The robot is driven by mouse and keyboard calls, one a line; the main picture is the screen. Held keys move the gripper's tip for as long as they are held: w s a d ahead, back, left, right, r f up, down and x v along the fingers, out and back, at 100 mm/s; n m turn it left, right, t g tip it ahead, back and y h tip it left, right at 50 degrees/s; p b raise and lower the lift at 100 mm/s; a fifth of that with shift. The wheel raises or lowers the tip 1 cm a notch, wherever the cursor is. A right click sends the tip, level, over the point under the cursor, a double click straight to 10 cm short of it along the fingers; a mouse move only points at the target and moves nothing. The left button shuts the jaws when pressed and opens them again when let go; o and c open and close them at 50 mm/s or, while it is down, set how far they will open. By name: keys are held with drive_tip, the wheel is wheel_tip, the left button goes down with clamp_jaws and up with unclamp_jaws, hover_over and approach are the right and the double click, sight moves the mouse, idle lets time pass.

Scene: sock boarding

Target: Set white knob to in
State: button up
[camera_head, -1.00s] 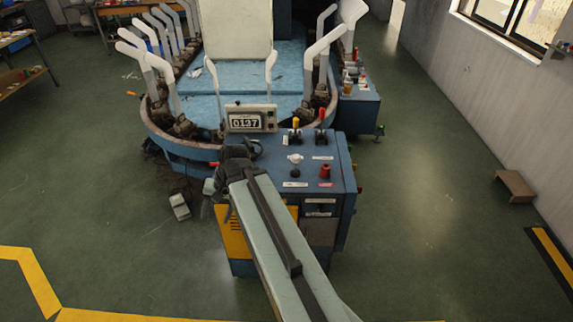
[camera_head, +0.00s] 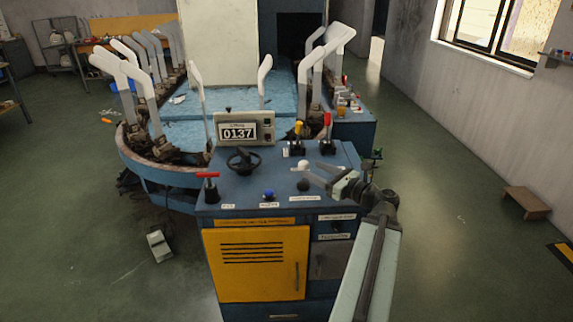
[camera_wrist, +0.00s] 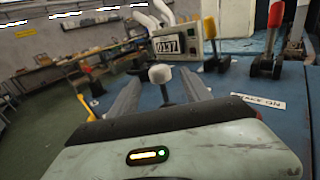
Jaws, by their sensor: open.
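The white knob (camera_head: 303,165) stands on a dark stem on top of the blue control cabinet (camera_head: 222,193), right of the handwheel. It also shows in the wrist view (camera_wrist: 160,73), upright. My gripper (camera_head: 311,176) reaches in from the right of the knob in the head view. In the wrist view the two fingers of my gripper (camera_wrist: 163,86) are spread, with the knob and its stem showing in the gap between them. I cannot tell whether a finger touches it. A label (camera_wrist: 258,102) lies on the panel to the right; part of the panel is hidden by my arm.
Yellow (camera_head: 298,128) and red (camera_head: 327,120) levers stand just behind the knob. The counter display (camera_head: 238,131), black handwheel (camera_head: 243,161), blue knob (camera_head: 268,195) and red T-handle (camera_head: 208,176) stand to the left. Floor is clear on the right, before a small brown step (camera_head: 527,202).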

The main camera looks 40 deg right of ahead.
drive_tip(key=shift+w+r, duration=0.1)
drive_tip(key=shift+w, duration=0.15)
drive_tip(key=w, duration=0.7)
drive_tip(key=shift+w+a, duration=0.25)
drive_tip(key=shift+a, duration=0.05)
drive_tip(key=shift+c, duration=0.4)
clamp_jaws()
idle(0.5)
